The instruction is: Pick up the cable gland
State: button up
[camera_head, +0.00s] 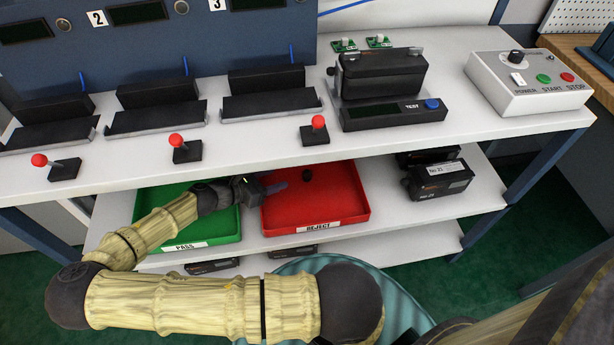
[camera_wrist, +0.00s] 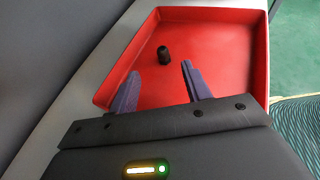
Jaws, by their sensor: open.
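The cable gland (camera_head: 307,175) is a small black cylinder in the red REJECT tray (camera_head: 345,205), near the tray's back edge. It also shows in the wrist view (camera_wrist: 163,54), just beyond the fingertips and roughly in line with the gap between them. My gripper (camera_head: 278,184) reaches in over the left side of the red tray, pointing right toward the gland. In the wrist view my gripper (camera_wrist: 161,75) has its two fingers apart with nothing between them. It is open and empty, and no contact with the gland shows.
A green PASS tray (camera_head: 220,228) sits left of the red tray on the same shelf, under my arm. The upper shelf (camera_head: 270,150) overhangs behind and above the trays. Black boxes (camera_head: 440,178) stand to the right. The red tray is otherwise empty.

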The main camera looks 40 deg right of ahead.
aim_at(306, 172)
jog(key=b+x, duration=0.2)
jog(key=x, duration=0.6)
jog(key=shift+w+d+f, duration=0.1)
jog(key=shift+d+f, duration=0.05)
jog(key=shift+d, duration=0.15)
jog(key=b+x, duration=0.1)
jog(key=x, duration=0.1)
jog(key=f+b+x, duration=0.1)
jog(key=x, duration=0.1)
jog(key=shift+s+d+f, duration=0.1)
jog(key=shift+s+d, duration=0.05)
jog(key=shift+s, duration=0.05)
jog(key=shift+d, duration=0.25)
jog(key=shift+w, duration=0.1)
jog(key=c, duration=1)
jog(key=shift+c, duration=0.2)
